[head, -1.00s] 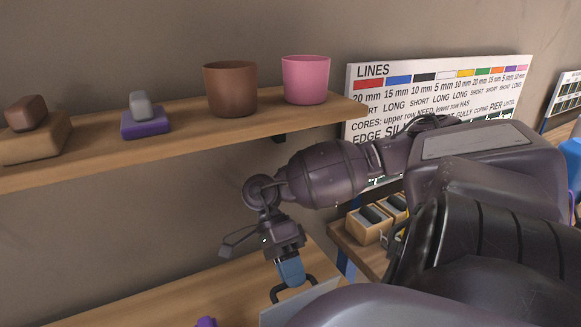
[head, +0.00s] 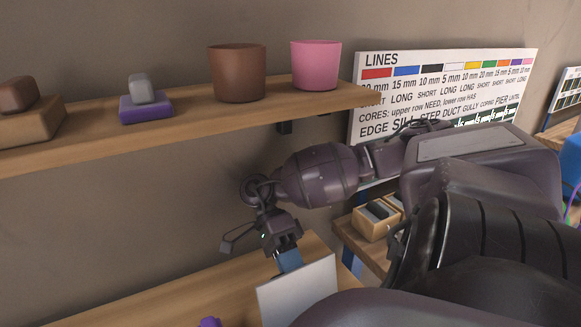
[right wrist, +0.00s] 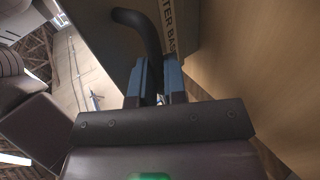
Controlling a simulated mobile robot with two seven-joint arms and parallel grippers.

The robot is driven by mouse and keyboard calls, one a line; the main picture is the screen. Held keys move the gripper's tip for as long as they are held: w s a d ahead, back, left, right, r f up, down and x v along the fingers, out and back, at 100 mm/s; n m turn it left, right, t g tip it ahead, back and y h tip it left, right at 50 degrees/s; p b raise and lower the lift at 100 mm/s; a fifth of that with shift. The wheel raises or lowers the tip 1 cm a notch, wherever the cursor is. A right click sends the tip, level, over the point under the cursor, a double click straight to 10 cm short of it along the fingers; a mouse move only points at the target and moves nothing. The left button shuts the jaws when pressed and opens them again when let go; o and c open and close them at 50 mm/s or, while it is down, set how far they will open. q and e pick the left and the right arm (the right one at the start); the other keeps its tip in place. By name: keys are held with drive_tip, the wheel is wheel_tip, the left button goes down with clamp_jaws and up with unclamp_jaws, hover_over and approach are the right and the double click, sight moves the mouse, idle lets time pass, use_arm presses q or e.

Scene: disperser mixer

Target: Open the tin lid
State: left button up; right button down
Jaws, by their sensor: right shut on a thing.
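A flat pale grey panel (head: 300,292), apparently the tin lid, stands tilted up at the bottom centre of the head view with one broad face towards me. The rest of the tin is out of sight. My right gripper (head: 289,262) is at the panel's upper left edge, its blue fingers partly hidden behind it. In the right wrist view the blue fingers (right wrist: 156,75) are shut on a curved black handle (right wrist: 147,34). A surface with partly readable lettering (right wrist: 168,24) lies behind the handle. My left gripper is not in view.
A wooden shelf (head: 190,117) above holds a brown pot (head: 237,73), a pink pot (head: 316,65) and small blocks. A lettered board (head: 445,88) stands behind my right arm. A purple object (head: 210,322) shows at the bottom edge. The bench (head: 130,305) left of the panel looks clear.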

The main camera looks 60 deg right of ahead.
drive_tip(key=shift+s+f, duration=0.2)
drive_tip(key=c, duration=1.2)
unclamp_jaws()
drive_tip(key=shift+d, duration=0.1)
drive_tip(key=shift+c, duration=0.2)
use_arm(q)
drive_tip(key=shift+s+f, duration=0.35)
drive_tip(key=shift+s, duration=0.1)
use_arm(e)
drive_tip(key=shift+o, duration=0.4)
drive_tip(key=shift+w+r, duration=0.1)
drive_tip(key=shift+r, duration=0.1)
drive_tip(key=shift+w+r, duration=0.1)
drive_tip(key=shift+r, duration=0.05)
